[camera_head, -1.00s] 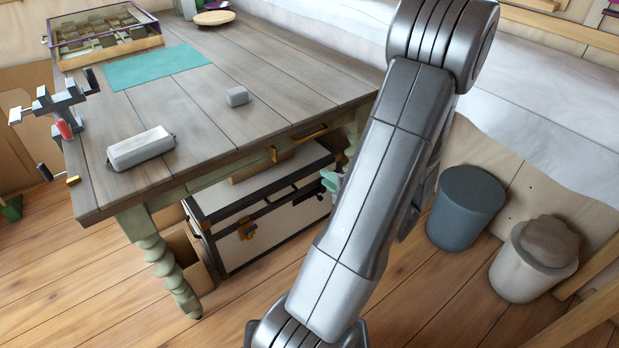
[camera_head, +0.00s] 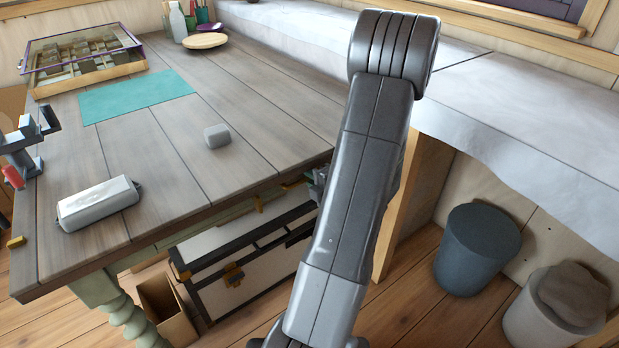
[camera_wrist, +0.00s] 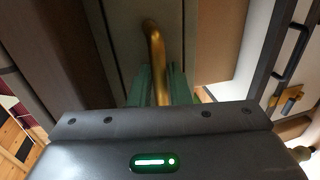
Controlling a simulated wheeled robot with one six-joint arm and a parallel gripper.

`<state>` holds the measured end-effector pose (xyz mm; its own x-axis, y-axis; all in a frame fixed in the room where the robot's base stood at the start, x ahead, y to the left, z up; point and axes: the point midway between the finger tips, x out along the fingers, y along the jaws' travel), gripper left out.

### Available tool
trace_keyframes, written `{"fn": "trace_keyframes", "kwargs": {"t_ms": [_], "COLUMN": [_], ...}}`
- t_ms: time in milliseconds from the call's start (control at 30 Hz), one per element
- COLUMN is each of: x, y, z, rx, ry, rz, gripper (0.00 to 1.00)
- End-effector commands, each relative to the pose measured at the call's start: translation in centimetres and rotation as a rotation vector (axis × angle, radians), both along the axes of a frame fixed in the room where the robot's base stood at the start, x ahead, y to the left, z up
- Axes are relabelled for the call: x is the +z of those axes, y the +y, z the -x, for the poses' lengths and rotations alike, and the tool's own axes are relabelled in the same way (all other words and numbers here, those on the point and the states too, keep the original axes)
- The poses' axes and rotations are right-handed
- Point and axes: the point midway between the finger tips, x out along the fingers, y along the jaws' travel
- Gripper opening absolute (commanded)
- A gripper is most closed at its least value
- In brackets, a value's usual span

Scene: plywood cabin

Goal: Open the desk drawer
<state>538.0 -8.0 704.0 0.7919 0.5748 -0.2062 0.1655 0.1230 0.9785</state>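The desk (camera_head: 230,172) has a grey plank top and a green frame. Below its front edge is the drawer front (camera_wrist: 125,60), seen close up in the wrist view. Its gold bar handle (camera_wrist: 156,45) runs down between the two green fingers of my gripper (camera_wrist: 160,88). The fingers stand close on either side of the bar; whether they press on it I cannot tell. In the head view my gripper (camera_head: 316,185) is at the desk's front edge, largely hidden by my arm. The drawer looks flush with the frame, though my arm hides part of it.
A white chest (camera_head: 250,262) with dark edging and an open box (camera_head: 168,308) stand under the desk. A grey bin (camera_head: 476,250) and a pale bin (camera_head: 545,315) stand at right. A white case (camera_head: 97,203) and a grey block (camera_head: 217,136) lie on the desktop.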

Motion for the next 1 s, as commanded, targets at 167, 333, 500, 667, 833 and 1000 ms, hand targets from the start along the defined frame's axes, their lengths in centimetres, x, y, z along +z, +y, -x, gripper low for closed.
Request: {"fn": "trace_keyframes", "kwargs": {"t_ms": [167, 333, 500, 667, 833, 1000], "x": [0.0, 0.0, 0.1, 0.2, 0.3, 0.4], "y": [0.0, -0.1, -0.7, -2.2, -4.6, -7.4], "z": [0.0, 0.1, 0.8, 2.8, 6.2, 10.0], "rx": [0.0, 0.0, -0.002, -0.006, -0.007, -0.009], "ry": [0.0, 0.0, 0.002, 0.004, 0.004, 0.005], "rz": [0.0, 0.0, -0.001, -0.002, -0.003, -0.004], "gripper": [0.0, 0.0, 0.0, 0.0, 0.0, 0.0]}}
